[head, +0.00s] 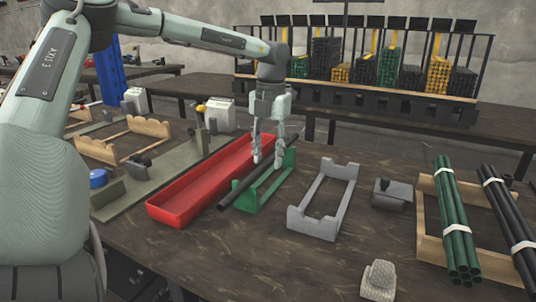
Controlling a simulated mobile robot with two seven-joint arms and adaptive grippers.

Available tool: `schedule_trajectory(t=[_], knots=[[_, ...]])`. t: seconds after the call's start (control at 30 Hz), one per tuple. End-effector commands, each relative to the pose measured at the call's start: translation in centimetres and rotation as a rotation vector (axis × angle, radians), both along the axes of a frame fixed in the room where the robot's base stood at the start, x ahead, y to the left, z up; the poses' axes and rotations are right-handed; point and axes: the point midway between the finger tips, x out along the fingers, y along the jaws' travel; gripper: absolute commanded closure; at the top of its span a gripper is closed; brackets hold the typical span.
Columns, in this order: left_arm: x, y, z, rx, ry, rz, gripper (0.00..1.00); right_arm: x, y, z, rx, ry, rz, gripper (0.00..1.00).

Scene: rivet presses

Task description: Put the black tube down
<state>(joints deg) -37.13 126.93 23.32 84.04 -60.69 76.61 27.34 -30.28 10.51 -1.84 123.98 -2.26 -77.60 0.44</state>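A long black tube (243,189) lies slanted along the green cradle (262,195), its near end sticking out past the cradle's front beside the red tray (170,212). Whether it rests fully in the cradle's notches I cannot tell. My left gripper (268,161) points down over the tube's middle. Its two fingers stand apart, one on each side of the tube, with a visible gap. The fingers hide part of the tube. My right gripper is not in view.
A grey cradle (325,224) and a small dark block (393,195) stand to the right. Banded green tubes (455,222) and black tubes (508,215) lie on a wooden cradle (428,248). A light grey piece (379,281) sits at the front. A rack (350,95) stands behind.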

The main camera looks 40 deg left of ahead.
Motion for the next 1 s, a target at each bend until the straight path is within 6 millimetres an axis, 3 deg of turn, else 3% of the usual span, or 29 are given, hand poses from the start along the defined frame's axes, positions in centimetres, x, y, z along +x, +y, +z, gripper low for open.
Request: schedule_trajectory(t=[0.27, 0.7, 1.0], knots=[[0.1, 0.0, 0.9, 0.001, -0.003, 0.000, 0.64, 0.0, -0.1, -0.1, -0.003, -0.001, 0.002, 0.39], [0.2, -0.4, 9.6, 0.002, -0.003, 0.000, 0.64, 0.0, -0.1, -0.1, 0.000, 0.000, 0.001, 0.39], [0.2, -0.5, 12.0, 0.000, 0.000, 0.000, 0.64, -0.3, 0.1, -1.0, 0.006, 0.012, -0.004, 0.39]])
